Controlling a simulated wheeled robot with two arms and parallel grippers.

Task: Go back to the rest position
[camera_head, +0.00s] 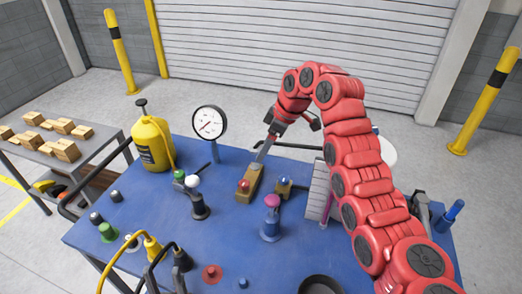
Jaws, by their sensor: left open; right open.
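My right arm, red and segmented, comes in from the lower right and arches over the blue table (340,262). Its dark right gripper (293,124) is open over the back of the table, right of the round gauge (209,123). I cannot tell whether the finger touches the bar. My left gripper is not in view.
A yellow can (153,143) stands at the table's back left. Knobs and levers, including a pink-topped one (271,215), crowd the middle. A white ridged panel (318,190) stands close to my arm. A grey bench (75,163) with wooden blocks is at left.

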